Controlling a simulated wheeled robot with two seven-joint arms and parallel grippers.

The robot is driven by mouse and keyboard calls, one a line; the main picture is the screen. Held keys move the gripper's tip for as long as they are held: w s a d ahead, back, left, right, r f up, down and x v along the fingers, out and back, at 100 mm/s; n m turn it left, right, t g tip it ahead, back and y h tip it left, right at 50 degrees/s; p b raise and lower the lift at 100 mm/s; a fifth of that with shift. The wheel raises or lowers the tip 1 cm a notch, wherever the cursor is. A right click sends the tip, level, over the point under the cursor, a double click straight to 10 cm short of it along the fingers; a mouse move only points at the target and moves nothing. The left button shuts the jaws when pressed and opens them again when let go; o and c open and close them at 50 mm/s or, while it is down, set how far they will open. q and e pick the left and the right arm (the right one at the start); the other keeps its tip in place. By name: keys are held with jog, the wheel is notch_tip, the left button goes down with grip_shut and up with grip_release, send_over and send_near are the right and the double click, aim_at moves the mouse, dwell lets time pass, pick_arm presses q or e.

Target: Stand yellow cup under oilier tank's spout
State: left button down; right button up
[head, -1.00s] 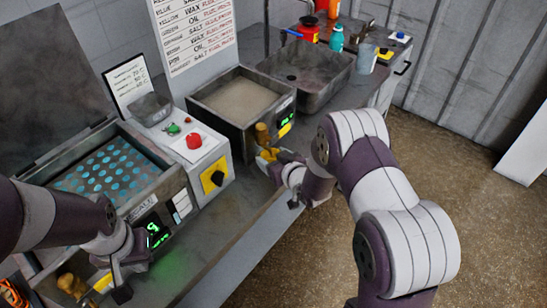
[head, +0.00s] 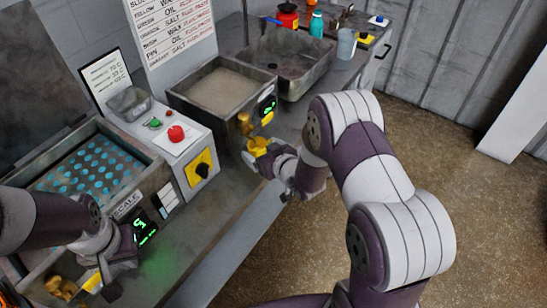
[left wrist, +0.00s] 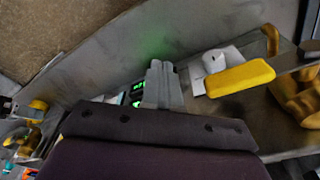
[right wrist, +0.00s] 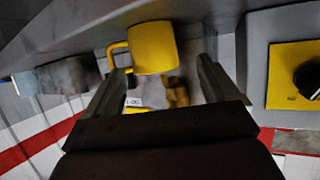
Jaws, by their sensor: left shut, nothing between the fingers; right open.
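The yellow cup (head: 258,146) stands on the bench in front of the middle tank (head: 222,88), close to its brass spout (head: 244,122). In the right wrist view the cup (right wrist: 152,48) sits around the open fingertips, its handle to the left, with the brass spout (right wrist: 177,92) behind. My right gripper (head: 272,158) is open around or just short of the cup; contact is unclear. The left tank (head: 95,165) has a brass spout (head: 60,288) too. My left gripper (head: 112,285) is shut and empty in front of it; its closed fingers (left wrist: 162,85) show in the left wrist view.
A control box (head: 180,145) with a red button and a yellow-backed knob stands between the tanks. A sink (head: 292,62), a red container (head: 288,16), a teal bottle (head: 316,24) and a grey-blue cup (head: 346,44) are farther back. The bench's front strip is mostly clear.

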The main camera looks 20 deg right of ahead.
jog(key=v, duration=0.9)
jog(key=shift+s, duration=0.3)
jog(key=shift+d, duration=0.1)
